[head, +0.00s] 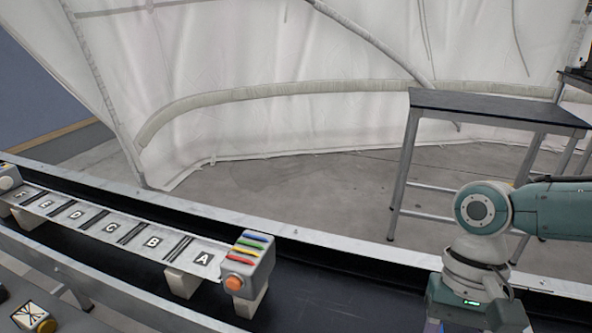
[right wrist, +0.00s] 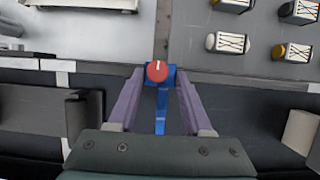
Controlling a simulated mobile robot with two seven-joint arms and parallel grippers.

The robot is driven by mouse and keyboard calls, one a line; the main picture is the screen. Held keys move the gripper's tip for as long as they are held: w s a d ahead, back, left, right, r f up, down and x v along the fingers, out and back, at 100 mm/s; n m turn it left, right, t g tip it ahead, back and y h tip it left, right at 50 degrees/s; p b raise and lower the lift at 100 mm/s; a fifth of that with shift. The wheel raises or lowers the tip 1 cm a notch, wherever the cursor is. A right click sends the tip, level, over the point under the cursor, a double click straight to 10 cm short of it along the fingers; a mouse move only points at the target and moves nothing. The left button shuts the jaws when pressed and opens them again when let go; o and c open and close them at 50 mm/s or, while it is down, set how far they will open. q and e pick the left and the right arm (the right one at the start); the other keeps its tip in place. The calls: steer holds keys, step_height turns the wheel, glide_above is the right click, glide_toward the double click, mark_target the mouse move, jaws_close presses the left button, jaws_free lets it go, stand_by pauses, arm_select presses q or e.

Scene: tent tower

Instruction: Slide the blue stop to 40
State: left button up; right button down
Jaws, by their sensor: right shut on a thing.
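The blue stop (right wrist: 161,120) is in the middle of the right wrist view, with a round red knob (right wrist: 157,71) on top. My right gripper (right wrist: 160,76) has its two purple fingers shut on the stop, one on each side. The stop sits at the edge between a dark strip and a grey surface. No scale numbers can be read, so its setting cannot be told. In the head view my right arm comes in from the right, and its gripper is cut off by the bottom edge. My left gripper is in neither view.
A rack with lettered slots (head: 128,232) stands on the dark belt at left, ending in a grey block with coloured stripes and an orange button (head: 249,266). A dark-topped table (head: 497,108) stands behind. Small blocks (right wrist: 228,43) lie at upper right in the wrist view.

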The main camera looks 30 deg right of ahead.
steer(key=s+d+p, duration=0.1)
steer(key=s+d, duration=0.1)
steer(key=s+d+p, duration=0.1)
steer(key=s+d, duration=0.1)
steer(key=s, duration=0.1)
steer(key=shift+s+d+r, duration=0.1)
steer(key=shift+d+r, duration=0.05)
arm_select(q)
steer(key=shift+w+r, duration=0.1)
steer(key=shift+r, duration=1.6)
arm_select(e)
steer(key=shift+s+d, duration=0.45)
steer(key=shift+s, duration=0.05)
steer(key=shift+c, duration=1.7)
jaws_free()
steer(key=shift+s+d, duration=0.1)
arm_select(q)
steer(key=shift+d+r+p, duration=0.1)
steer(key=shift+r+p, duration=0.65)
steer(key=shift+p, duration=0.15)
arm_select(e)
steer(key=v, duration=0.9)
steer(key=shift+w+d+r, duration=0.15)
steer(key=shift+w+r, duration=0.1)
steer(key=shift+r, duration=0.05)
